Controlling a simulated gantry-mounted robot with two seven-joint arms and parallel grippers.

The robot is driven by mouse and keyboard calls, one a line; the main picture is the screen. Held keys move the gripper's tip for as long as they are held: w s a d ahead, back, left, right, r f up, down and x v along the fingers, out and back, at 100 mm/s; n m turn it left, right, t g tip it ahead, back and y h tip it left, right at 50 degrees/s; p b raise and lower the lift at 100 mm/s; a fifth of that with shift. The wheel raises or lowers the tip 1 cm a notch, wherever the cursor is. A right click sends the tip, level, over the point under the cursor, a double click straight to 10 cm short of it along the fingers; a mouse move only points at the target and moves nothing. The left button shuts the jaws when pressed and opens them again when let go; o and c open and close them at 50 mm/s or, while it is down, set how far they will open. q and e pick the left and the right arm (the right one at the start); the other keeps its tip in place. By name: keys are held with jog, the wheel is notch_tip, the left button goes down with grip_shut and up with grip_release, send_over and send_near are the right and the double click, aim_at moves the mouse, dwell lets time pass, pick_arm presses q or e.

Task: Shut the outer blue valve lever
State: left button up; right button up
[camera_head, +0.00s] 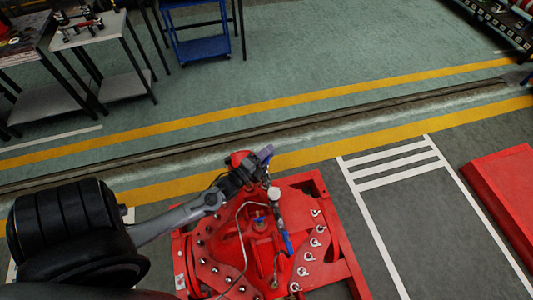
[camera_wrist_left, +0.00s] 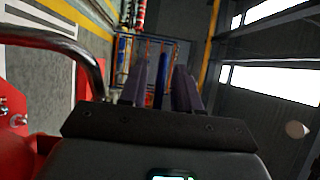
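In the head view a blue lever (camera_head: 288,243) hangs down the middle of the pumpset, apart from the gripper. A smaller blue part (camera_head: 260,220) is left of it. My right gripper is not in view.
A round white-topped fitting (camera_head: 274,193) stands close below the gripper. A thin pipe (camera_head: 240,225) runs over the pumpset. A curved dark bar (camera_wrist_left: 85,50) crosses the left of the wrist view. Open floor (camera_head: 380,100) lies beyond, with a blue trolley (camera_head: 203,48) at the back.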

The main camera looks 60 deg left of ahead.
pick_arm(q)
jog(key=shift+s, duration=0.1)
jog(key=s+d, duration=0.1)
jog(key=s, duration=0.9)
jog(key=shift+s+d+b, duration=0.25)
jog(key=shift+d+b, duration=0.1)
jog(key=shift+b, duration=0.05)
